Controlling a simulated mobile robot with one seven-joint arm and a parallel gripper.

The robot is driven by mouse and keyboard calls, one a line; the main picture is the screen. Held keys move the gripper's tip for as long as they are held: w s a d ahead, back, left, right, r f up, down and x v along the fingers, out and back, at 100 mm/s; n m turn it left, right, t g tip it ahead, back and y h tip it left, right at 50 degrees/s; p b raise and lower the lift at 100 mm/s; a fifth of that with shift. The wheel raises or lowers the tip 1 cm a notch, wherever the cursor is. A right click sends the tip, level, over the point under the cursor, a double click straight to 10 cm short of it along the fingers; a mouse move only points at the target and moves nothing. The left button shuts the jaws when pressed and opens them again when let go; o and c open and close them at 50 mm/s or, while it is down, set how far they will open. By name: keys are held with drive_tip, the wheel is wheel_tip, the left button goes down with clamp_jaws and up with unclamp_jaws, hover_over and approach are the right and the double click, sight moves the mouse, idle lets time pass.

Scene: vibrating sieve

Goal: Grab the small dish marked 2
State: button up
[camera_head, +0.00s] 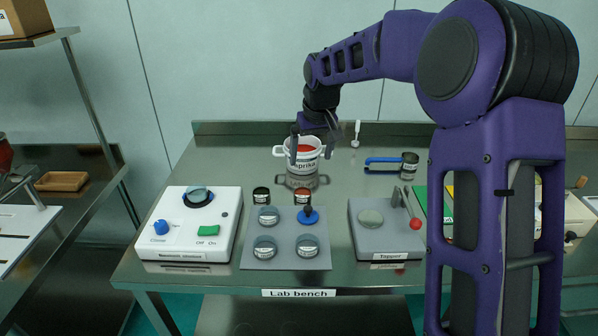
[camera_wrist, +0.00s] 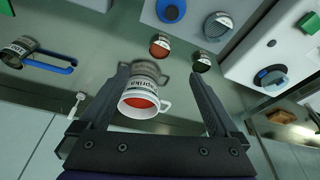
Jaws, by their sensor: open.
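Several small round dishes sit on the grey square plate (camera_head: 286,262) on the lab bench: a back left dish (camera_head: 268,215), a front left dish (camera_head: 265,247), a front right dish (camera_head: 308,246), and one at back right with a blue knobbed piece (camera_head: 308,214). Their labels are too small to read, so I cannot tell which is marked 2. In the wrist view, one dish (camera_wrist: 217,26) shows at the top edge. My gripper (camera_head: 311,148) is open, behind the plate by the white paprika pot (camera_head: 303,156). The pot (camera_wrist: 144,104) appears between its fingers in the wrist view.
A white sieve machine (camera_head: 190,225) is left, a tapper with a red-knobbed lever (camera_head: 385,228) right. A blue-handled jar (camera_head: 409,165) and a white spoon (camera_head: 355,135) are behind.

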approach(302, 195)
drive_tip(key=shift+s+d+f, duration=0.2)
drive_tip(key=shift+s+f, duration=0.25)
drive_tip(key=shift+s, duration=0.15)
drive_tip(key=shift+w+x, duration=0.2)
drive_tip(key=shift+x, duration=0.85)
drive_tip(key=shift+w+x, duration=0.2)
drive_tip(key=shift+x, duration=0.85)
drive_tip(key=shift+w+x, duration=0.2)
drive_tip(key=shift+x, duration=0.85)
drive_tip(key=shift+a+r, duration=0.15)
drive_tip(key=c, duration=1.4)
